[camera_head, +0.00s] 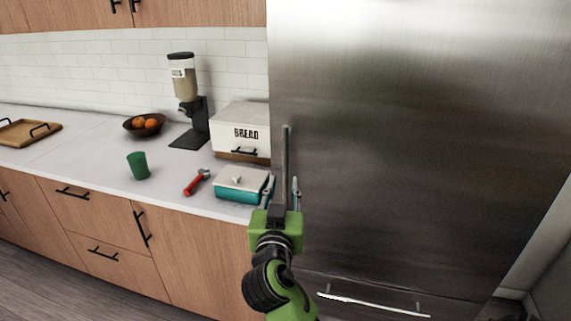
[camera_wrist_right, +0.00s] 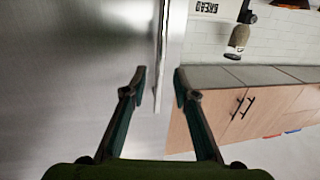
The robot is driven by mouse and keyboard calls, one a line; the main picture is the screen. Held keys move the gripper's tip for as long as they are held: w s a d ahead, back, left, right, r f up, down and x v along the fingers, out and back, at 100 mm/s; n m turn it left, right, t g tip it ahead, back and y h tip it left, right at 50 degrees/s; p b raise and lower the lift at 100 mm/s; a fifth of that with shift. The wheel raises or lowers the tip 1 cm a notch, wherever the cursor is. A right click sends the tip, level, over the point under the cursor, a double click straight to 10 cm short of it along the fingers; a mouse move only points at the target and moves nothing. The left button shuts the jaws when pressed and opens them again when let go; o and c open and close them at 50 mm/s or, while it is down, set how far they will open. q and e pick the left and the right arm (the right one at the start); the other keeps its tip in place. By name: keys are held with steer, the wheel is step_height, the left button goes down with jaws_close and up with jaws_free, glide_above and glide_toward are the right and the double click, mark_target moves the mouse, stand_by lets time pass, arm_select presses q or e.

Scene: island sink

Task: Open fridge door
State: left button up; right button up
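The fridge (camera_head: 410,150) is a tall brushed-steel unit on the right of the head view, with its door shut. Its upright bar handle (camera_head: 286,150) runs along the door's left edge. My right gripper (camera_head: 282,184) is open at the lower part of this handle, with one finger on either side of it in the picture. In the right wrist view the handle (camera_wrist_right: 163,45) shows between the two spread fingertips (camera_wrist_right: 159,78). I cannot tell whether either finger touches it. My left gripper is out of view.
A lower fridge drawer has a horizontal handle (camera_head: 372,304). Left of the fridge, the counter (camera_head: 100,170) holds a bread box (camera_head: 240,120), a teal lidded dish (camera_head: 240,193), a red-handled tool (camera_head: 194,184) and a green cup (camera_head: 138,166). The dish sits close to my gripper.

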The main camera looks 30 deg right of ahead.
mark_target(285, 172)
steer(key=p+x, duration=0.2)
steer(key=x, duration=0.4)
steer(key=shift+w+d+r, duration=0.1)
steer(key=shift+w, duration=0.05)
steer(key=shift+w+d, duration=0.4)
steer(key=shift+w, duration=0.1)
jaws_close()
